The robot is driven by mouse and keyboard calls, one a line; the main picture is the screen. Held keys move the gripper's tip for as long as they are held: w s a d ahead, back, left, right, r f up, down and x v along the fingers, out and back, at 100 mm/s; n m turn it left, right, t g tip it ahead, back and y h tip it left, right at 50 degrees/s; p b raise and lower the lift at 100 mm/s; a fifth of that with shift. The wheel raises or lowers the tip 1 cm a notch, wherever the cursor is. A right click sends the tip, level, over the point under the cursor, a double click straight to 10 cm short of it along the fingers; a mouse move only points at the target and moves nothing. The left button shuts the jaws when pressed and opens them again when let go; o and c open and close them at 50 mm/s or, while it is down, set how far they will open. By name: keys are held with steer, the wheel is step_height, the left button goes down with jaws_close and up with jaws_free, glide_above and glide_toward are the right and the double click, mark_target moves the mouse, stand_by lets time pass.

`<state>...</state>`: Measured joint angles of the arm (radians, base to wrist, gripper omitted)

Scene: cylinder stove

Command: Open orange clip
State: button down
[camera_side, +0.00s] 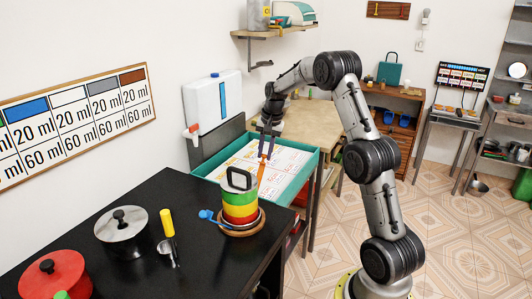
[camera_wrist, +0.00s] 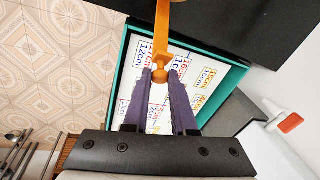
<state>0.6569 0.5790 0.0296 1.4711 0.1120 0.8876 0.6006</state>
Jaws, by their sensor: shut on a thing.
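The orange clip (camera_side: 262,169) stands at the right side of a banded cylinder stack (camera_side: 240,204), which is green, yellow and red with a black handle on top. In the wrist view the orange clip (camera_wrist: 162,35) runs up from my fingertips to the top edge, with a rounded end between the fingers. My gripper (camera_side: 267,152) points down at the clip's upper end from above the stove's far edge. It is shut on that end, as the wrist view (camera_wrist: 160,78) shows. The clip's lower part beside the stack is hard to make out.
The stack sits on a round wooden base (camera_side: 228,231) on the black stove top (camera_side: 190,274). A blue-handled tool (camera_side: 207,215), a yellow-handled scoop (camera_side: 168,225), a grey pot (camera_side: 121,228) and a red pot (camera_side: 52,275) stand nearby. A teal tray (camera_side: 205,180) lies behind.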

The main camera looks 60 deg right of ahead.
steer(key=c, duration=0.7)
jaws_free()
step_height(320, 180, up, 14)
steer(key=s, duration=0.2)
steer(key=shift+s+a+f, duration=0.2)
steer(key=shift+s+a, duration=0.05)
steer(key=shift+s, duration=0.1)
